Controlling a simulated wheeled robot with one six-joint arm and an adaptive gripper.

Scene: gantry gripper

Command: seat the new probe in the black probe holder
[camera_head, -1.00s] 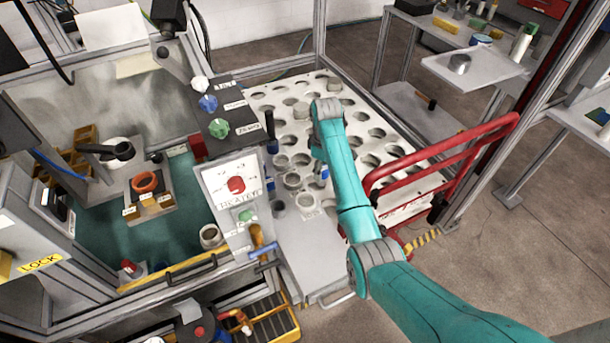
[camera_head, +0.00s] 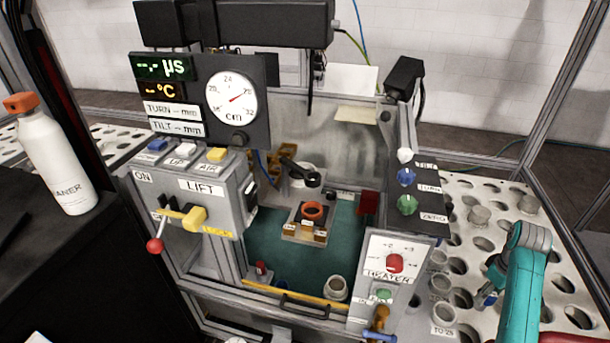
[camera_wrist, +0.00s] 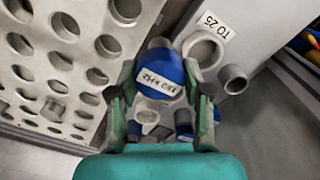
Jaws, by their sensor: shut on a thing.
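My gripper (camera_wrist: 160,82) is shut on a probe (camera_wrist: 158,72) with a blue body and a white label that seems to read 180 kHz. In the head view my gripper (camera_head: 488,292) is over the perforated plate on the right, beside the grey cups, and mostly hidden by my arm. What looks like the black probe holder (camera_head: 303,173) is a black arm with a ring-like end inside the frame's tank area, well to the left of my gripper. Whether anything is in it is too small to tell.
The heater panel (camera_head: 393,262) and the knob panel (camera_head: 408,203) stand between my gripper and the tank area. An orange ring (camera_head: 313,211) sits on a block there. A grey cup labelled TO 25 (camera_wrist: 203,50) is near the probe. The lift panel (camera_head: 195,195) is further left.

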